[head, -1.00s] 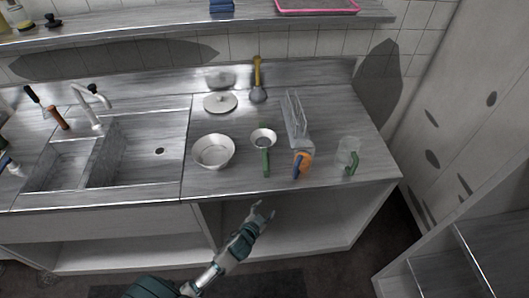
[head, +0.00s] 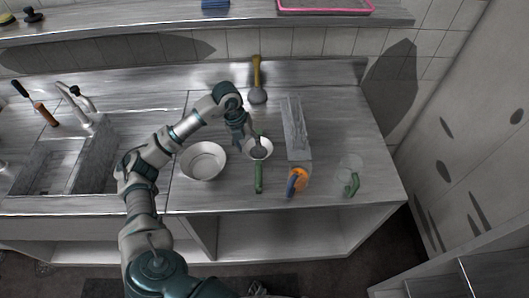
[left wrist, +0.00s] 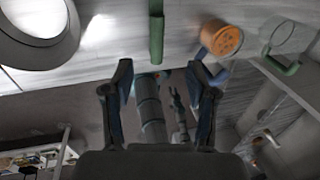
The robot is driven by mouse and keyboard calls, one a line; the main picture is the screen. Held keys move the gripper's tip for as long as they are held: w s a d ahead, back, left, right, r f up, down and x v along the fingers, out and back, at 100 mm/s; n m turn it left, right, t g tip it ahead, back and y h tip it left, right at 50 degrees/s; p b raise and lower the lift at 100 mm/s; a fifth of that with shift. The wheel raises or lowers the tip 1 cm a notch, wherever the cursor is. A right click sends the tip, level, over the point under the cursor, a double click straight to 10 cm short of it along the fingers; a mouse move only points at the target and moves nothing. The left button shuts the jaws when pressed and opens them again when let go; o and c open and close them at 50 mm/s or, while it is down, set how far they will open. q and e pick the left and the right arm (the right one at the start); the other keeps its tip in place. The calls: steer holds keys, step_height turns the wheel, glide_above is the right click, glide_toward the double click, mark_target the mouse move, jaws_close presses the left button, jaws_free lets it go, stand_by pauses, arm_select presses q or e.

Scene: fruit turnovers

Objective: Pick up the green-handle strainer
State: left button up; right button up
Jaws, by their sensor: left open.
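The green-handle strainer lies on the metal counter, its round bowl (head: 259,149) at the back and its green handle (head: 259,178) toward the front edge. In the left wrist view the handle (left wrist: 156,38) hangs in from the top, in line with the gap between my fingers and beyond the fingertips. My left gripper (head: 254,143) is over the strainer bowl in the head view and partly covers it. It is open and empty in the left wrist view (left wrist: 160,68). My right gripper (head: 258,289) barely shows at the bottom edge; its jaws are too small to read.
A metal bowl (head: 203,161) stands left of the strainer. A clear jug with a green handle (head: 351,180) is farther right. A yellow-handled ladle (head: 257,80) lies behind.

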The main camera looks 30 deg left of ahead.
mark_target(257, 170)
arm_select(q)
steer(key=x, duration=0.5)
steer(key=p+x, duration=0.1)
steer(key=x, duration=0.4)
steer(key=shift+s+f, duration=0.2)
steer(key=shift+f, duration=0.15)
steer(key=shift+s+f, duration=0.1)
steer(key=shift+f, duration=0.45)
steer(key=x, duration=0.2)
steer(key=p+x, duration=0.1)
steer(key=x, duration=0.1)
steer(key=shift+w+a+f, duration=0.1)
steer(key=shift+w+f, duration=0.15)
steer(key=shift+f, duration=0.25)
steer(key=shift+d, duration=0.25)
steer(key=c, duration=0.4)
jaws_close()
steer(key=shift+a, duration=0.15)
